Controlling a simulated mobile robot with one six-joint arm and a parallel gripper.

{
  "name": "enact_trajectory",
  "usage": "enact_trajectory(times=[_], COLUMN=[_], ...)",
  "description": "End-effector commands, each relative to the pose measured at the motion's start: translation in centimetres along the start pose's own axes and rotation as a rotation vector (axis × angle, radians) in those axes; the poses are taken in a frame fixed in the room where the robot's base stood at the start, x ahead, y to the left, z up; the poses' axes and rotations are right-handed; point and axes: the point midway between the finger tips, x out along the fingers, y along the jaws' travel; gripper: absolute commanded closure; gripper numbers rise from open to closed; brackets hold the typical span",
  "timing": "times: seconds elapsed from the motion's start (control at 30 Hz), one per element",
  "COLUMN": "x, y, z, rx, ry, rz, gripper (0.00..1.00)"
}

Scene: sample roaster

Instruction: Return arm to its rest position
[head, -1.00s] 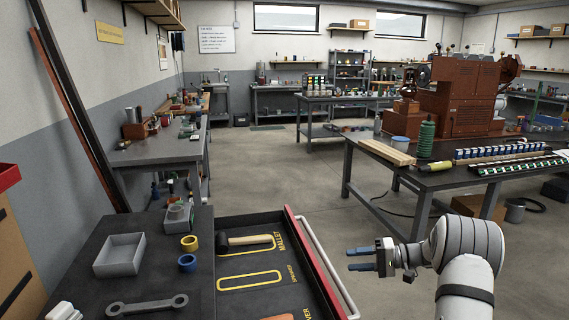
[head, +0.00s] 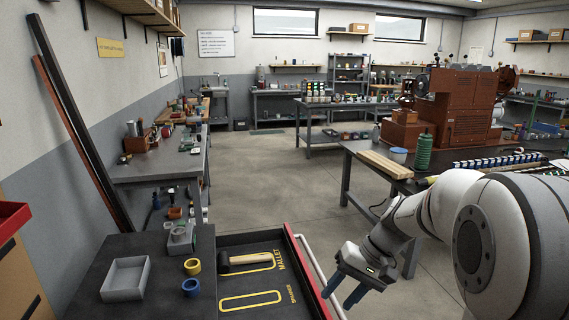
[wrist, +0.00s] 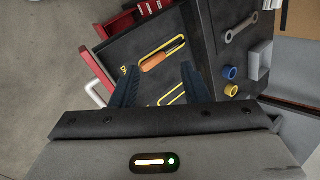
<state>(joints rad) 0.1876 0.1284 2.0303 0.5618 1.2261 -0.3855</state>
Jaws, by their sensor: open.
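My gripper (head: 345,290) is open and empty, just right of the open drawer's red front, its blue fingers pointing down. In the wrist view its two dark fingers (wrist: 160,78) are spread above the drawer, with nothing between them. The open drawer (head: 228,240) holds a mallet (head: 245,260) with a black head and wooden handle, lying on its yellow outline. An orange-handled tool (wrist: 153,62) lies in another outline in the wrist view. One outline (head: 250,300) in the head view is empty. My arm fills the lower right of the head view.
A grey tray (head: 125,279), a yellow ring (head: 193,267) and a blue ring (head: 190,288) sit on the bench left of the drawer. A wrench (wrist: 240,27) lies there too. A table with a red-brown roaster (head: 462,105) stands at right. The floor between is clear.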

Motion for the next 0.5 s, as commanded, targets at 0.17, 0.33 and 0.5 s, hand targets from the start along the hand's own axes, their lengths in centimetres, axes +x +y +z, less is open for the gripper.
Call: enact_trajectory(times=[0.17,0.33,0.5], x=[-3.3,-5.5,-6.8], y=[-1.6,-1.5,-1.0], z=[6.5,11.5,14.7], rx=[-0.028,-0.065,-0.104], ry=[0.067,0.161,0.250], rz=[0.208,0.380,0.491], gripper=[0.59,0.59,0.59])
